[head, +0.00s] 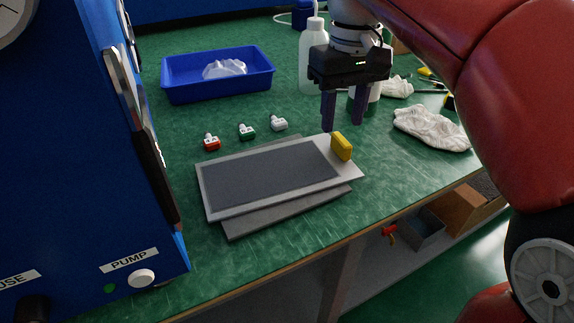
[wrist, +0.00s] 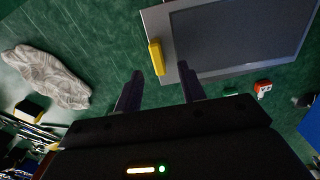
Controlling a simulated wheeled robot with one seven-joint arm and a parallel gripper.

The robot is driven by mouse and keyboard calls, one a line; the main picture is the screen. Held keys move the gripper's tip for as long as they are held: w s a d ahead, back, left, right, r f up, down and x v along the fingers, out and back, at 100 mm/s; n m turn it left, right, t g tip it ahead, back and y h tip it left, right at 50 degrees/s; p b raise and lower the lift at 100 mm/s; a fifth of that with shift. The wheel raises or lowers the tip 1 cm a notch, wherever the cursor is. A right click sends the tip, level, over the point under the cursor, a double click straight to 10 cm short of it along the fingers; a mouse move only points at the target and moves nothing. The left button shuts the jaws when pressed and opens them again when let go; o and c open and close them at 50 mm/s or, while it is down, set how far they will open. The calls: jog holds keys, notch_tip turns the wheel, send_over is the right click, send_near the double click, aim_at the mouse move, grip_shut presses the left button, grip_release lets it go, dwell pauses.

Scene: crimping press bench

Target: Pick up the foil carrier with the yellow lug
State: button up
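The foil carrier (head: 270,174) is a flat light-grey frame with a dark panel, lying on a darker plate on the green bench. Its yellow lug (head: 341,146) stands up at its right end. In the wrist view the carrier (wrist: 240,35) is at the upper right, with the yellow lug (wrist: 156,58) at its left edge. My gripper (head: 342,127) is above the bench, just behind the lug and apart from it. Its two fingers, also seen in the wrist view (wrist: 160,80), are spread with nothing between them.
A dark plate (head: 285,212) lies under the carrier. Small red (head: 211,142), green (head: 247,131) and white (head: 279,123) pieces stand behind it. A blue tray (head: 185,94), a white bottle (head: 312,60) and a crumpled cloth (head: 432,129) are around. The blue press (head: 80,150) stands left.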

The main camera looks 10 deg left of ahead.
aim_at(342, 139)
notch_tip(342, 139, down, 4)
jog(key=shift+s+d+b, duration=0.1)
jog(key=shift+d+b, duration=0.05)
jog(key=shift+b, duration=0.15)
grip_shut()
